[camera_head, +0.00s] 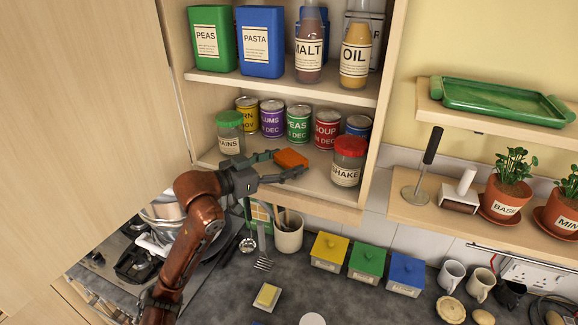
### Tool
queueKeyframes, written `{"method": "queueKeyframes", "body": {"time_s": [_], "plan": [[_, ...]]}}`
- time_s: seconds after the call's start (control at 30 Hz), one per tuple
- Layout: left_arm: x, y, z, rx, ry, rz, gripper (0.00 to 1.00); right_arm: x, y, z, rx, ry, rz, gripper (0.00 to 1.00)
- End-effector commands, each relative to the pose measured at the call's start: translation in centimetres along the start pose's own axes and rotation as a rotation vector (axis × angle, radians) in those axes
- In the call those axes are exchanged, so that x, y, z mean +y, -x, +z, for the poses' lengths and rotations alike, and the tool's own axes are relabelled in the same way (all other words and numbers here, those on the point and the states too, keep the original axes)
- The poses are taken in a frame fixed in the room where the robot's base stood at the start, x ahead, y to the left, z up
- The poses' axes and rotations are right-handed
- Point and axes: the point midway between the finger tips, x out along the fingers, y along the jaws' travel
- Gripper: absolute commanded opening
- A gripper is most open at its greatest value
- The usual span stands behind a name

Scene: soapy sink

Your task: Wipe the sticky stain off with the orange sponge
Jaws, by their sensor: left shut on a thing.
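The orange sponge (291,159) is held at the lower shelf (312,186) of the open wall cupboard. My left gripper (284,166) is shut on it, its arm reaching up from the lower left. The sponge sits between the fingers, in front of several cans and left of the red-lidded shaker jar (348,160). I cannot tell whether it touches the shelf. The sticky stain cannot be made out; the gripper and sponge cover part of the shelf. My right gripper is not in view.
A green-lidded jar (230,132) stands close left of my gripper. Cans, including a red soup can (326,129), line the back. The upper shelf (290,85) is overhead, and the cupboard side panel (384,90) bounds the right.

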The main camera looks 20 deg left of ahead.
Motion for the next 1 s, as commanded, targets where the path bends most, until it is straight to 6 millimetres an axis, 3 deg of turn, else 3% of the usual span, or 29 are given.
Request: {"method": "queueKeyframes", "body": {"time_s": [0.6,1.0], "plan": [[-2.2,-3.7,-0.3,-0.002,0.001,-0.001,0.52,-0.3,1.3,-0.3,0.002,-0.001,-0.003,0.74],[-2.4,-4.1,-0.5,-0.005,0.001,0.000,0.52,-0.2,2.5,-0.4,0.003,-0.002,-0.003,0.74]]}}
